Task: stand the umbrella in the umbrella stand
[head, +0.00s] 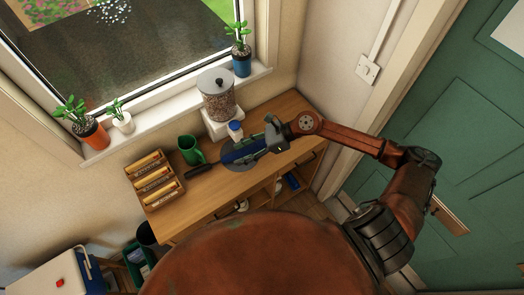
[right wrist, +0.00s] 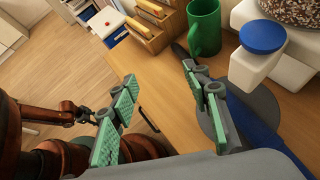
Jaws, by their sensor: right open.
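The umbrella (head: 238,153), blue with a dark handle (head: 200,170), lies on the wooden cabinet top. In the right wrist view its blue canopy (right wrist: 262,130) runs past the right finger, partly hidden by it. My right gripper (head: 268,144) is open at the canopy's right end in the head view. Its green-padded fingers (right wrist: 165,108) stand wide apart with nothing between them.
A grey disc (right wrist: 212,112) lies by the umbrella. Potted plants line the sill. The front cabinet top (head: 200,208) is clear.

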